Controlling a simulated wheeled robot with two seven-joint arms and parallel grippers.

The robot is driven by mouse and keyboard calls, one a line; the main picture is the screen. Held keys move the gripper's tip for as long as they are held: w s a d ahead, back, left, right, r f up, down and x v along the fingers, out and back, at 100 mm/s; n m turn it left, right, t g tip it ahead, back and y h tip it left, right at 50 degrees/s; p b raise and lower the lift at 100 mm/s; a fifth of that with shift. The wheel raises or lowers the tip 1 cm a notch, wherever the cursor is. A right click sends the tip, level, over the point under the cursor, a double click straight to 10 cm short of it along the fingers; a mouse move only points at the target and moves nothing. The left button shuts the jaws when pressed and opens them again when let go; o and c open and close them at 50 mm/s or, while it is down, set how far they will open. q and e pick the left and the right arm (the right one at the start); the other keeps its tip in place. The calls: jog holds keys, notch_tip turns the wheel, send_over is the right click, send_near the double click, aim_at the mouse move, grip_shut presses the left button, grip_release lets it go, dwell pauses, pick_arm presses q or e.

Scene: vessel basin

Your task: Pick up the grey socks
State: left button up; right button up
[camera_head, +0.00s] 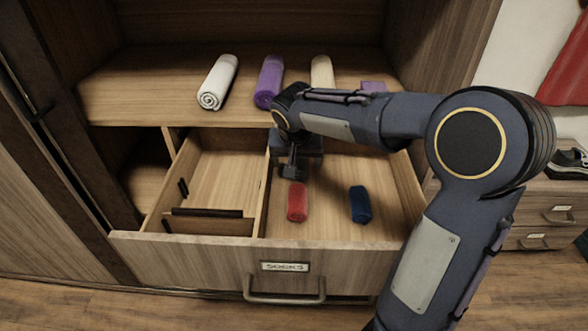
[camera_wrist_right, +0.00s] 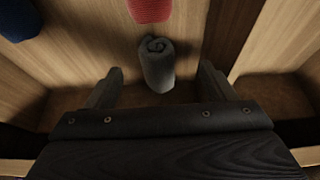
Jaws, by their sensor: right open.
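The grey socks (camera_wrist_right: 157,66) are a rolled bundle lying on the drawer floor in the right wrist view. They sit between and just beyond the two fingers of my right gripper (camera_wrist_right: 156,82), which is open and empty. In the head view my right gripper (camera_head: 292,165) reaches down into the right compartment of the open drawer (camera_head: 190,250) and hides the grey socks. My left gripper is in neither view.
A red roll (camera_head: 297,202) lies in front of the gripper, with a blue roll (camera_head: 360,204) to its right. A divider (camera_head: 262,190) borders the compartment on the left. White (camera_head: 217,82), purple (camera_head: 269,82) and cream (camera_head: 322,72) rolls lie on the shelf above.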

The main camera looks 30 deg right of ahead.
jog(key=b+x, duration=0.1)
jog(key=x, duration=0.5)
jog(key=shift+w+d+f+b, duration=0.1)
jog(key=shift+d+f+b, duration=0.05)
jog(key=shift+b, duration=0.25)
jog(key=shift+c, duration=0.4)
jog(key=c, duration=1)
